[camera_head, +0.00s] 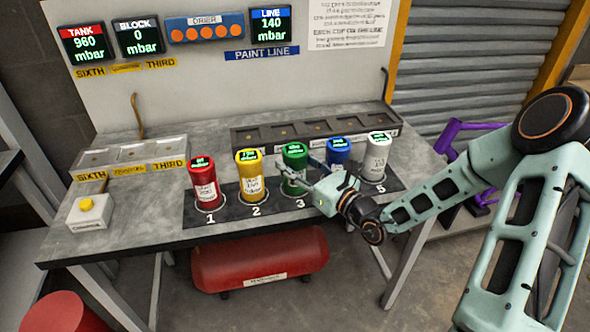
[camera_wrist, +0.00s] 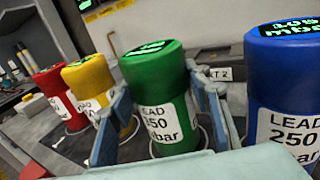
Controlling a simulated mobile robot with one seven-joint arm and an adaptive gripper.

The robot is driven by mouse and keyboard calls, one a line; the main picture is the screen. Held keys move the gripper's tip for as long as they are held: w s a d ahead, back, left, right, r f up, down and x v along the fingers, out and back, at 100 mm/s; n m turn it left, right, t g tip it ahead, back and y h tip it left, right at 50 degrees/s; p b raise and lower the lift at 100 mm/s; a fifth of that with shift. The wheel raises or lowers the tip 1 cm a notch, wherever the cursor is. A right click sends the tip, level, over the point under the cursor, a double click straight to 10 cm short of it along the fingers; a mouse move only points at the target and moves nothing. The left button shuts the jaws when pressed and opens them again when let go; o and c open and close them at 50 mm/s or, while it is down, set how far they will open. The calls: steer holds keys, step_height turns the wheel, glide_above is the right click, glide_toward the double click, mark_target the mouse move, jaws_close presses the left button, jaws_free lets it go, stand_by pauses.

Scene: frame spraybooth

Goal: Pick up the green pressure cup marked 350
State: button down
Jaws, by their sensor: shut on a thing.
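The green pressure cup (camera_head: 294,158) stands upright at position 3 on the dark numbered strip. In the wrist view the green cup (camera_wrist: 155,85) fills the middle, and its label reads LEAD and a number ending in 50; the first digit is partly covered. My gripper (camera_head: 305,176) reaches in from the right at the cup's body. In the wrist view its two fingers (camera_wrist: 158,118) lie on both sides of the cup, shut on it. The cup's base appears to be still at its place on the strip.
Red (camera_head: 203,182), yellow (camera_head: 250,172), blue (camera_head: 338,152) and white (camera_head: 377,158) cups stand in the same row. The blue cup (camera_wrist: 285,95) is close to the right finger. An empty slotted rack (camera_head: 392,134) lies behind. A button box (camera_head: 90,212) sits at left.

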mark_target(287, 146)
steer(key=shift+r, duration=0.15)
steer(key=shift+r, duration=0.45)
step_height(287, 146, up, 2)
steer(key=shift+r+p, duration=0.1)
steer(key=shift+p, duration=0.25)
steer(key=s+d+r+p, duration=0.6)
steer(key=s+r+p, duration=0.4)
steer(key=s+p, duration=0.2)
steer(key=shift+d+p, duration=0.35)
steer(key=shift+p, duration=0.9)
